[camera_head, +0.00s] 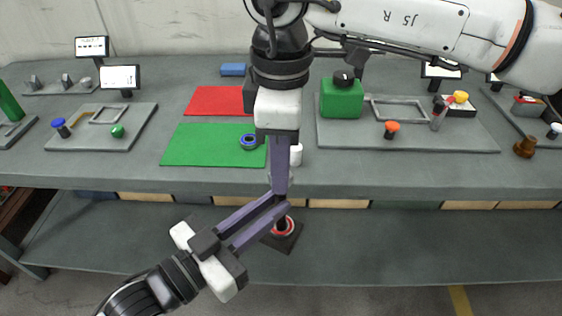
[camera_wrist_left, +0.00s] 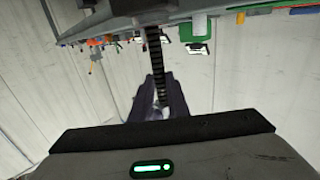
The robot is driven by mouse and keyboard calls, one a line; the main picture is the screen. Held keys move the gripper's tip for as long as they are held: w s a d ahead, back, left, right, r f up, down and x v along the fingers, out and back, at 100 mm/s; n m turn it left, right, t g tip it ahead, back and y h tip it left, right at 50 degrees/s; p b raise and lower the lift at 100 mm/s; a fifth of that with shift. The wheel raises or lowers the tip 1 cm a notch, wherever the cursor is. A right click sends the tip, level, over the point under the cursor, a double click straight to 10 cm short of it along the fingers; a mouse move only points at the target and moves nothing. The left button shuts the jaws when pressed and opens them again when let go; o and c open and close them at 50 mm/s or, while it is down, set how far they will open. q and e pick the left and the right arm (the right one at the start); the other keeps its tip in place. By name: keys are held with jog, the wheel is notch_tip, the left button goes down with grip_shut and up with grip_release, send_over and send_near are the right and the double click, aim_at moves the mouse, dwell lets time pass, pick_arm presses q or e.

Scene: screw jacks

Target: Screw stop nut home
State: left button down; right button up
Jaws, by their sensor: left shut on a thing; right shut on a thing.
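A dark square part with a red ring (camera_head: 289,222) around a dark middle, seemingly the screw jack, shows below and beside my left fingertips, in front of the bench edge. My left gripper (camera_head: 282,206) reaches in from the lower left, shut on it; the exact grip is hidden. A black ribbed rod, seemingly its screw (camera_wrist_left: 153,55), runs up from the left fingers (camera_wrist_left: 160,105) in the left wrist view. My right gripper (camera_head: 280,190) points down from above, its tips close to the left fingertips. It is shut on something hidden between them. I cannot make out the stop nut there.
A blue-ringed part (camera_head: 249,141) lies on a green mat (camera_head: 195,145). A red mat (camera_head: 215,101) is behind it. A white cylinder (camera_head: 296,156) stands beside my right fingers. A green block (camera_head: 341,99) and a grey tray (camera_head: 465,142) are at the right.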

jog(key=shift+w+m, duration=0.1)
jog(key=shift+m, duration=0.2)
jog(key=shift+r, duration=0.1)
jog(key=o, duration=1)
jog(key=shift+o, duration=0.2)
jog(key=shift+r, duration=2.2)
